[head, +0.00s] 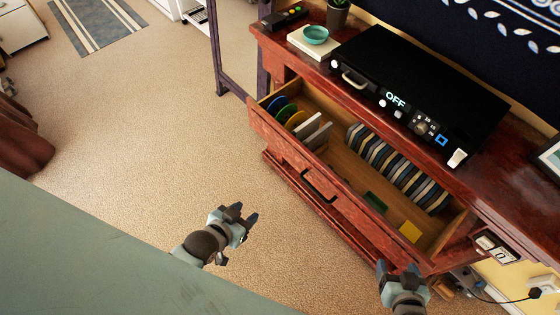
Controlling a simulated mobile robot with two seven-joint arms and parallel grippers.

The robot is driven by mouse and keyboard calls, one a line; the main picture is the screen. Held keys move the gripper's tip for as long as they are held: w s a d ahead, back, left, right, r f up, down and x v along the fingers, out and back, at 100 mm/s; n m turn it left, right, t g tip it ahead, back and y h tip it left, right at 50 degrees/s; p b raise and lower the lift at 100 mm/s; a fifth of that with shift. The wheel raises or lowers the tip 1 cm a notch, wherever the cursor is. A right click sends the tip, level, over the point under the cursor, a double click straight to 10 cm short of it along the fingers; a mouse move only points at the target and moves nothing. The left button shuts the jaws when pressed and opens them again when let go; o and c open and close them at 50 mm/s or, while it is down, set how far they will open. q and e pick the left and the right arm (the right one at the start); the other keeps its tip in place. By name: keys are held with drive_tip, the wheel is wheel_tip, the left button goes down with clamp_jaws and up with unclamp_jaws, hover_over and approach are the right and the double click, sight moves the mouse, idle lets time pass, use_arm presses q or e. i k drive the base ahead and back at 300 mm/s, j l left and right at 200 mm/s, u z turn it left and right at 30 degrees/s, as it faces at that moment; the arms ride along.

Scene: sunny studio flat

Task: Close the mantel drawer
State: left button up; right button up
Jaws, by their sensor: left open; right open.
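The mantel drawer (330,198) in the reddish wooden cabinet (510,180) is pulled out. It has a dark curved handle (318,186) on its front. Inside lie a row of cases (395,165), several round discs (290,112), a green item (375,203) and a yellow item (410,231). My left gripper (248,222) is open and empty over the carpet, to the lower left of the handle and apart from the drawer. My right gripper (400,268) is open near the drawer front's right end; whether it touches the front cannot be told.
A black device reading OFF (415,90), a teal bowl (316,34) on a pale book (303,42) and a remote (284,17) sit on the cabinet top. A plug with a cable (535,293) is at the lower right. Carpet (150,130) left of the cabinet is clear.

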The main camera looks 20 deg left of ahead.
sight(356, 154)
drive_tip(key=u, duration=0.25)
drive_tip(key=j+z, duration=0.75)
drive_tip(key=k+j+z, duration=0.15)
drive_tip(key=z, duration=0.25)
drive_tip(key=j, duration=0.1)
